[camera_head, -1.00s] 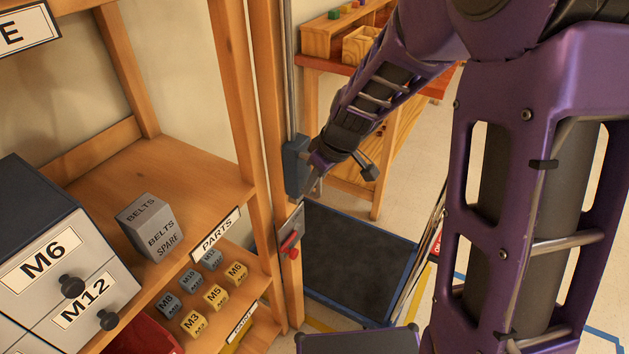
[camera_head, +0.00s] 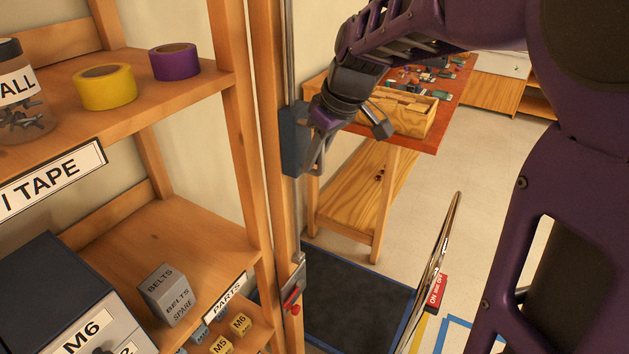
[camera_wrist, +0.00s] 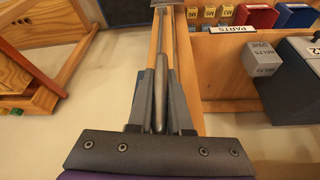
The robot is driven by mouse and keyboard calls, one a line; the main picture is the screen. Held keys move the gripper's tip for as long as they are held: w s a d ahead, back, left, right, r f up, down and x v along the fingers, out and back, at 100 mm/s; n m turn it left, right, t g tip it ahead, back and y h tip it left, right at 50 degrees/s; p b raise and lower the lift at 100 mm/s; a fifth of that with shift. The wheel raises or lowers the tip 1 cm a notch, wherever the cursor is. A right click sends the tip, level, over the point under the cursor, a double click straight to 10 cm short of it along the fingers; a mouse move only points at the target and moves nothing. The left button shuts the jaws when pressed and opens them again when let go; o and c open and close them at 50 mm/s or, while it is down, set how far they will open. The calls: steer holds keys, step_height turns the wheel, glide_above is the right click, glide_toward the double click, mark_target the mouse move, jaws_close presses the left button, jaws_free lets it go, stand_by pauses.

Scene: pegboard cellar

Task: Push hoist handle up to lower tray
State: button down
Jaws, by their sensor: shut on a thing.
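The hoist handle's blue-grey block (camera_head: 294,138) sits on the upright metal rail beside the shelf post in the head view. My gripper (camera_head: 313,160) is at its right side, with the fingers pointing down. In the wrist view my gripper (camera_wrist: 159,100) is shut on a slim grey bar (camera_wrist: 159,88) of the handle, which stands between the two fingers. The dark tray (camera_head: 352,295) with a blue edge is low down, below my gripper. Part of the tray is cut off by the picture's lower edge.
Shelves with tape rolls (camera_head: 174,61), a BELTS box (camera_head: 167,294) and an M6 drawer unit (camera_head: 50,290) stand to the left. A latch with a red knob (camera_head: 292,297) is on the post below. A workbench (camera_head: 445,120) stands behind. Floor at the right is partly clear.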

step_height(320, 180, up, 29)
steer(key=shift+r, duration=0.1)
stand_by(0.4)
steer(key=c, duration=1)
jaws_free()
steer(key=shift+o, duration=0.8)
steer(key=s+d+r+b, duration=0.2)
steer(key=s+d+r, duration=0.2)
steer(key=s+d, duration=0.5)
steer(key=shift+s+d+r, duration=0.2)
steer(key=shift+s+d, duration=0.2)
steer(key=shift+s, duration=0.1)
steer(key=shift+w+f, duration=0.1)
